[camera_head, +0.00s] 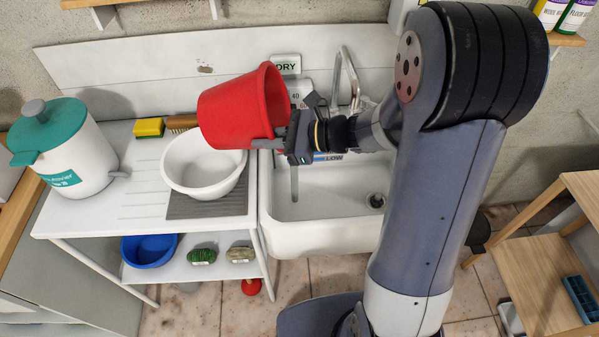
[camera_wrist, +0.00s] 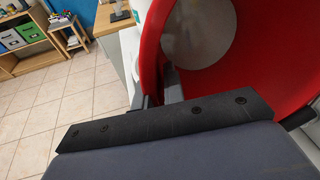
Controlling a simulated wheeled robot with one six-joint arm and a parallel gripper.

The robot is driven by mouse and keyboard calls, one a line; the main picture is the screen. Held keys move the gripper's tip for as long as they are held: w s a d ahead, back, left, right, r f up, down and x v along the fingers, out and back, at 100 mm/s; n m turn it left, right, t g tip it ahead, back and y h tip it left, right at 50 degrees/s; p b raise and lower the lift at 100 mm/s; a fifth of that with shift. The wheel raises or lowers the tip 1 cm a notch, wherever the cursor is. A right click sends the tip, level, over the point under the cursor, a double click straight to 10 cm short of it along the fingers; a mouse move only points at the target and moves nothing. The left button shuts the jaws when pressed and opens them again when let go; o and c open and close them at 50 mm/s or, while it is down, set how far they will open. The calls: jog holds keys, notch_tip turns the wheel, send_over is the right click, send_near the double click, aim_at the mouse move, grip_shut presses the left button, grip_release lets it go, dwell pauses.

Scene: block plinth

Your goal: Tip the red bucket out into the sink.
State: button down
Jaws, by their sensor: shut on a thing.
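The red bucket (camera_head: 232,112) is held in the air above the left edge of the sink and the white bowl. It is tipped on its side, its mouth facing right. My gripper (camera_head: 292,138) is shut on the rim at the mouth's lower right. In the wrist view the bucket's red inside (camera_wrist: 278,60) fills the upper right; a pale round area shows in it, and I cannot tell whether it is bottom or contents. The white sink (camera_head: 325,238) lies below and right, with a drain at its right. A thin grey upright strip shows in the sink; I cannot tell what it is.
A white bowl (camera_head: 190,185) stands on the draining board left of the sink. A teal-lidded white container (camera_head: 80,155) and a yellow sponge (camera_head: 149,127) are farther left. The tap (camera_head: 345,75) rises behind the sink. A blue basin (camera_head: 149,250) sits on the lower shelf.

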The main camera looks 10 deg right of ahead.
jog(key=shift+s+d+f+y+b, duration=0.1)
jog(key=shift+d+f+y+b, duration=0.7)
jog(key=shift+b, duration=1.15)
jog(key=shift+s+d+f+t+y+b, duration=0.15)
jog(key=shift+d+f+t+y+b, duration=0.45)
jog(key=shift+b, duration=1.45)
